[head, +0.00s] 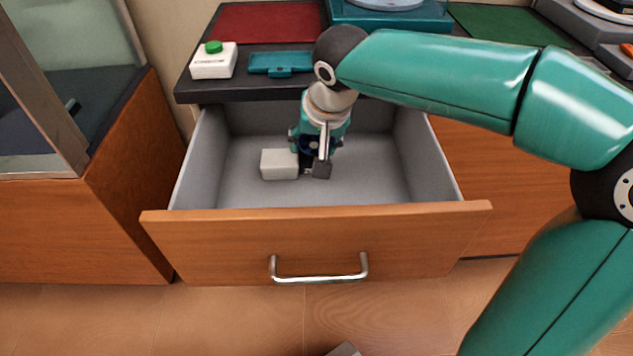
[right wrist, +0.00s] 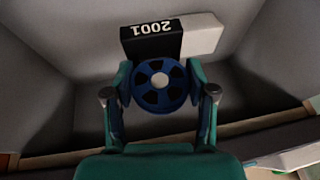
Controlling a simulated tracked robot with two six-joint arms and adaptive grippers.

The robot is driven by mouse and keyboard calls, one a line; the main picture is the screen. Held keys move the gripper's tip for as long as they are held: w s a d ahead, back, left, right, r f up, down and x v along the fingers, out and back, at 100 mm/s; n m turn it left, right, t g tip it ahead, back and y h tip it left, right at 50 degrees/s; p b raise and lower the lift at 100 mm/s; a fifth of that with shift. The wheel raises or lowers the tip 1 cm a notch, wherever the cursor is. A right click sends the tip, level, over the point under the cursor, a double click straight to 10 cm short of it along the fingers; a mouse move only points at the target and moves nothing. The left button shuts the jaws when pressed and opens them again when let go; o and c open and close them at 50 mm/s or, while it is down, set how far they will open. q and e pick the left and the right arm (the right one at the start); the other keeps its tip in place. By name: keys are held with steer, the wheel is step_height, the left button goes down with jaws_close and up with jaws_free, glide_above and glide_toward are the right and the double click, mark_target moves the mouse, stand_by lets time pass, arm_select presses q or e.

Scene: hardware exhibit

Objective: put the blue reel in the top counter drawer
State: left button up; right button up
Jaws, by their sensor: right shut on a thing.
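The top counter drawer (head: 365,190) is pulled open, with a wooden front and a grey inside. My right gripper (head: 313,165) reaches down into it from above. In the right wrist view my right gripper (right wrist: 160,90) is shut on the blue reel (right wrist: 160,103), a round spoked disc with a pale hub. In the head view the reel (head: 309,147) is mostly hidden by the gripper. My left gripper is not in view.
The dark counter top (head: 262,91) above the drawer carries a white box with a green button (head: 214,60), a teal tray (head: 281,63) and a red mat (head: 270,22). A glass-sided wooden case (head: 125,180) stands at left. The drawer's right side is free.

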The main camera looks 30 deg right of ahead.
step_height(320, 180, down, 7)
steer(key=b, duration=0.3)
steer(key=shift+f, duration=0.15)
steer(key=shift+f, duration=0.15)
steer(key=o, duration=1.2)
steer(key=shift+o, duration=0.2)
steer(key=shift+s+r, duration=0.1)
steer(key=shift+r, duration=0.4)
steer(key=d+p+v, duration=0.1)
steer(key=p+v, duration=0.3)
steer(key=v, duration=0.7)
steer(key=shift+a+p, duration=0.35)
steer(key=shift+a, duration=0.1)
steer(key=shift+r, duration=0.1)
